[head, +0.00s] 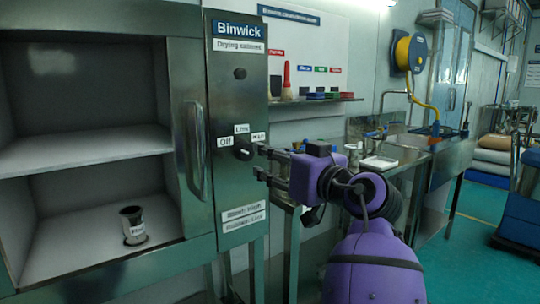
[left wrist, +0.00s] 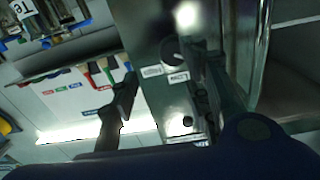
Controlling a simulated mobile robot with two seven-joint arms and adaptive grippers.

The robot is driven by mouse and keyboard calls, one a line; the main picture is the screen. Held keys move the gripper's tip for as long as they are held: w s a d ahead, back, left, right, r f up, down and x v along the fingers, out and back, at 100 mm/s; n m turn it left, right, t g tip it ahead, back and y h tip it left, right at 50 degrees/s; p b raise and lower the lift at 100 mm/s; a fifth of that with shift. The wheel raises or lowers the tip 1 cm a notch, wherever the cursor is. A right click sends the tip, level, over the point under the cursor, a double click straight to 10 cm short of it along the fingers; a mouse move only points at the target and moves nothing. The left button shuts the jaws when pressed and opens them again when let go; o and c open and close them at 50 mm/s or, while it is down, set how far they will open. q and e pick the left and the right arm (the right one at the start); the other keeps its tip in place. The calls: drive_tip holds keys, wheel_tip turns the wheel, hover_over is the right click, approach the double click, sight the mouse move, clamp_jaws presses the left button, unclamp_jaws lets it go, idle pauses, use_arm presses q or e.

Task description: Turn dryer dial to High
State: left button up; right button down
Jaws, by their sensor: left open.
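The drying cabinet's dial (head: 243,149) is a dark round knob on the metal front panel. Labels sit around it: Off at its left, Low above, and one at its right partly hidden by my gripper. I cannot tell clearly which label the dial points to. My left gripper (head: 262,162) is open and empty, its fingers just right of the dial and pointing at the panel. In the left wrist view the open fingers (left wrist: 170,72) frame the panel, with the dial (left wrist: 171,50) and the Low label between them. Contact with the dial is not visible. My right gripper is not in view.
A vertical handle (head: 196,150) stands out left of the dial. A wall shelf (head: 315,101) with coloured items is behind my gripper. A metal sink bench (head: 400,153) lies to the right.

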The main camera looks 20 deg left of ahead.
sight(250, 152)
use_arm(q)
drive_tip(key=shift+n, duration=0.4)
drive_tip(key=x, duration=0.4)
drive_tip(key=s+a+x, duration=0.1)
drive_tip(key=x, duration=0.1)
drive_tip(key=shift+w+a, duration=0.35)
drive_tip(key=shift+a, duration=0.05)
drive_tip(key=shift+w+a, duration=0.1)
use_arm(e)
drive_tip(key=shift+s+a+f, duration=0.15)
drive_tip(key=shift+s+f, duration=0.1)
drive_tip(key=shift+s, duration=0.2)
use_arm(q)
drive_tip(key=shift+r, duration=0.1)
drive_tip(key=c, duration=1)
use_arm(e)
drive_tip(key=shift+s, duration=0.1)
